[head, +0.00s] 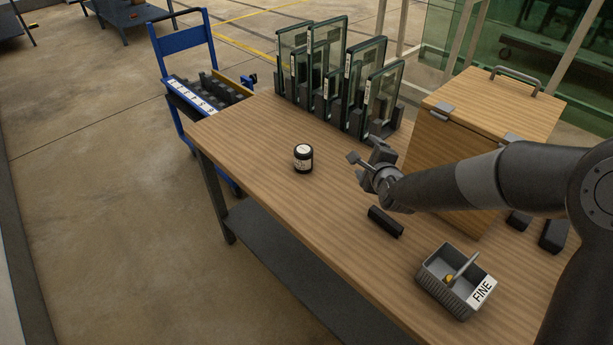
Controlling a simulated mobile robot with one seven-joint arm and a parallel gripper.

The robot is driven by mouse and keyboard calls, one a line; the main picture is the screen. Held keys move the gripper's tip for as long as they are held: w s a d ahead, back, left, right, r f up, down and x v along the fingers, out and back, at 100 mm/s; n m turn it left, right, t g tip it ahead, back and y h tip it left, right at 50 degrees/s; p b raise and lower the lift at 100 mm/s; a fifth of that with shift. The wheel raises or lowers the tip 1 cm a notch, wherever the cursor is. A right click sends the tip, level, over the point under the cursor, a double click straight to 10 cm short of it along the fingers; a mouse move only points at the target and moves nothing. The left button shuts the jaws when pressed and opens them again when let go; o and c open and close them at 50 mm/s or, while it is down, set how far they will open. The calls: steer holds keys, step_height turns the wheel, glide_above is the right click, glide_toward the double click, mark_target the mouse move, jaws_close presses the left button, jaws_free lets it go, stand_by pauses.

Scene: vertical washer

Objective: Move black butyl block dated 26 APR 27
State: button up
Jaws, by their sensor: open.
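A short black round block with a white label on its top and a light band on its side (303,158) stands upright on the wooden table (250,130); its label is too small to read. A black bar (385,222) lies on the table nearer the front. I cannot tell from any readable date which black piece is dated 26 APR 27. My gripper (364,161) is open and empty, right of the round block and apart from it, above the table. My arm reaches in from the right.
Glass panels (326,62) stand in dark holders at the back. A wooden chest (455,130) stands at right, with dark blocks (553,236) beside it. A grey basket marked FINE (433,272) sits at front right. A blue cart (185,40) adjoins the table's left end.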

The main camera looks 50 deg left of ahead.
steer(key=s+a+f+m+y, duration=0.2)
steer(key=s+a+f+m, duration=0.3)
steer(key=a, duration=0.4)
steer(key=m+t, duration=0.3)
steer(key=m, duration=0.5)
glide_toward(304, 159)
steer(key=shift+w+a+r+y, duration=0.15)
steer(key=shift+w+a, duration=0.15)
steer(key=shift+w, duration=0.25)
steer(key=shift+w+a+r+y, duration=0.15)
steer(key=shift+w+a, duration=0.15)
steer(key=shift+w, duration=0.2)
steer(key=shift+s+a+f+m, duration=0.3)
steer(key=shift+f+m, duration=0.2)
steer(key=shift+m, duration=0.3)
steer(key=x, duration=1)
steer(key=shift+w+a, duration=0.15)
steer(key=shift+w, duration=0.2)
steer(key=shift+c, duration=0.5)
steer(key=c, duration=1.1)
steer(key=shift+d, duration=10)
steer(key=shift+c, duration=0.2)
